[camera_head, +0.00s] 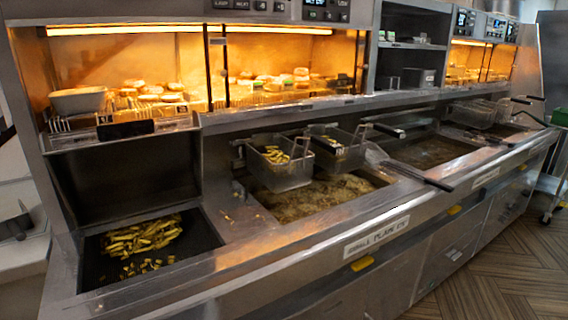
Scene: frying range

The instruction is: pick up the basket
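A wire fry basket (282,172) with some yellow fries in it hangs over the left fryer vat (325,200). A second wire basket (343,155), also with a few fries, hangs just to its right. Its handle appears to point right, towards a dark grip. Another basket (474,114) stands further right, near the far vats, and looks empty. I cannot tell which basket the task names. Neither of my grippers shows in the view.
A dark tray (205,235) with loose fries (145,236) sits at the front left. A lit warming shelf with food runs above, with a white bowl (78,101) on its left end. A labelled steel counter front edges the vats. Wooden floor (500,275) is clear at right.

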